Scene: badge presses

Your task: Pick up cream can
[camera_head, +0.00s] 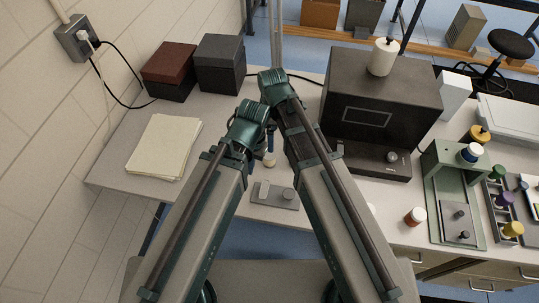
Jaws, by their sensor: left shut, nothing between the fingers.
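A cream-white can (381,58) with a dark knob on its lid stands upright on top of a large dark box-shaped machine (405,88). My left gripper (258,153) is small and mostly covered by my own arm links, low over the table near the middle. It is shut and empty, well to the left of and below the can in the picture. A small pale item (269,160) shows beside it, partly hidden. My right gripper is hidden behind my arms.
A grey plate with a knob (285,196) lies near the table's front edge. A red-and-white jar (415,217), a green press (455,195) and a tray of coloured jars (497,200) are on the right. Paper (165,146) and two boxes (220,65) are on the left.

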